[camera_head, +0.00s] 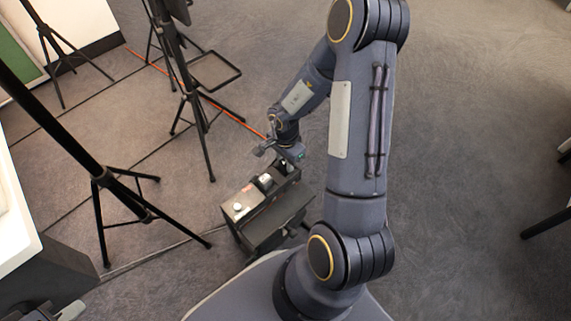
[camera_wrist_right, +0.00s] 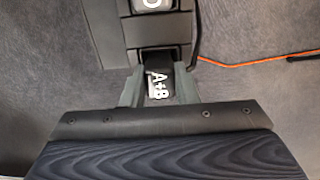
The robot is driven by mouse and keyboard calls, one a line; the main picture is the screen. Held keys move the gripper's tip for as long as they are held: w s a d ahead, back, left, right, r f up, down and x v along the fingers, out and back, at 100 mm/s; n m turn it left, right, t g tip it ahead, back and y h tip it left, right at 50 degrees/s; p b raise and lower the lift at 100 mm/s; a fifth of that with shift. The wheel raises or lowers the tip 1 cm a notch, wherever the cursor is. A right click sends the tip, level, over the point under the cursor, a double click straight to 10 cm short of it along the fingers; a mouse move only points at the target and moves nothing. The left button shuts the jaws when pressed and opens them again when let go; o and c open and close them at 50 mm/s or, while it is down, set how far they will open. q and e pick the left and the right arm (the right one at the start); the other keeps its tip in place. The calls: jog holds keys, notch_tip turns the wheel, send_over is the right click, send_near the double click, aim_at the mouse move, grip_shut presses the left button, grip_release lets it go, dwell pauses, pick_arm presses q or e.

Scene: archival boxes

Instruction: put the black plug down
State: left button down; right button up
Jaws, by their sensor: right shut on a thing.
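The black plug (camera_wrist_right: 158,88), with white lettering on it, sits between the two fingers of my right gripper (camera_wrist_right: 158,74) in the right wrist view. The gripper is shut on it. In the head view my right gripper (camera_head: 284,156) is over the far end of a dark box-like device (camera_head: 262,207). The plug is too small there to make out clearly. In the wrist view the plug's far end is close to the device's dark edge (camera_wrist_right: 158,30); I cannot tell whether they touch. What looks like my left gripper (camera_head: 71,311) is at the bottom left, cut off by the frame edge.
The device has a white knob (camera_head: 238,206) on top. Black tripod stands (camera_head: 104,185) are to the left. An orange cable (camera_head: 236,117) runs along the floor behind; it also shows in the wrist view (camera_wrist_right: 255,62).

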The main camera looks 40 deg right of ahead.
jog(key=shift+f, duration=0.2)
jog(key=o, duration=1)
